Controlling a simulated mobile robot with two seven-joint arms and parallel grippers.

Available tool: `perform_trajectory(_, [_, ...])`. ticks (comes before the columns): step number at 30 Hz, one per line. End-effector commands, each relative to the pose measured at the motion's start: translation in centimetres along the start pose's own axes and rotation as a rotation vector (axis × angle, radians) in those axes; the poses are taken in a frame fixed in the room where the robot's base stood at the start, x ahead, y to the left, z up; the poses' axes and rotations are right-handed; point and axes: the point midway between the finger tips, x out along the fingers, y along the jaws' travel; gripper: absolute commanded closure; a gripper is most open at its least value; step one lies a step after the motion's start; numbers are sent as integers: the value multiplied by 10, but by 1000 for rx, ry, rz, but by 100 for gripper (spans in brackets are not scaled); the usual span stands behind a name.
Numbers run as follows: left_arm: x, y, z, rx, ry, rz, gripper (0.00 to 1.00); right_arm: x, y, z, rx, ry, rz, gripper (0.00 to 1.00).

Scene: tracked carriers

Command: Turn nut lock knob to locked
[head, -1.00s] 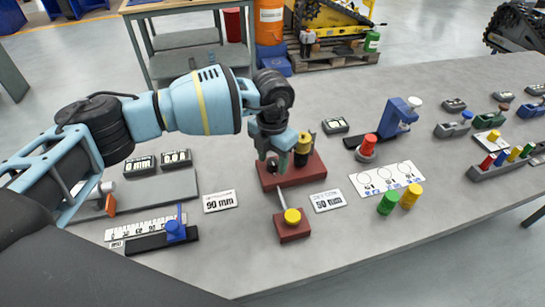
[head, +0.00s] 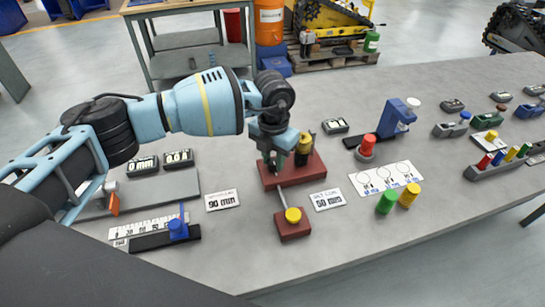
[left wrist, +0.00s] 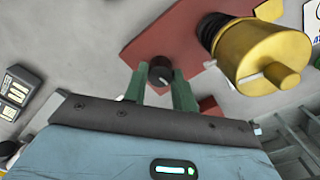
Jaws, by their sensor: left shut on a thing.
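The nut lock knob (left wrist: 161,72) is a small black round knob with a pale mark on its top, on a dark red base plate (head: 312,171). My left gripper (head: 276,166) reaches down over the left part of this plate. In the left wrist view its two green fingers (left wrist: 160,88) are shut on the knob, one on each side. In the head view the fingers mostly hide the knob. A yellow and black cylinder (left wrist: 262,58) stands on the same plate beside the knob. My right gripper is not in view.
A red block with a yellow knob (head: 293,215) and a rod stands just in front. Label cards reading 90 mm (head: 222,200) and 50 mm (head: 327,199) lie either side. A blue press-like device (head: 398,118) stands to the right.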

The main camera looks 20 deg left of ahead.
Motion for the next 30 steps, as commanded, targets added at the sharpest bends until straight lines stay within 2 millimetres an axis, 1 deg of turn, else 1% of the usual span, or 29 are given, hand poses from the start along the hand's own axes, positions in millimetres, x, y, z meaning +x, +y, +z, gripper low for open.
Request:
perform_trajectory(1, [-5, 0, 0, -32, -5, 2, 96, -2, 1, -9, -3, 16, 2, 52])
perform_trajectory(9, [-8, 0, 1, -261, -10, 1, 96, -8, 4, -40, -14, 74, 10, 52])
perform_trajectory(13, [-8, 0, 1, -385, -10, 1, 96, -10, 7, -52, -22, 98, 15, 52])
perform_trajectory(17, [-6, 0, 1, -509, -8, -1, 96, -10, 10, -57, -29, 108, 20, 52])
perform_trajectory(30, [-2, 0, 1, -926, -3, -1, 96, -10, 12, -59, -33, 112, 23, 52])
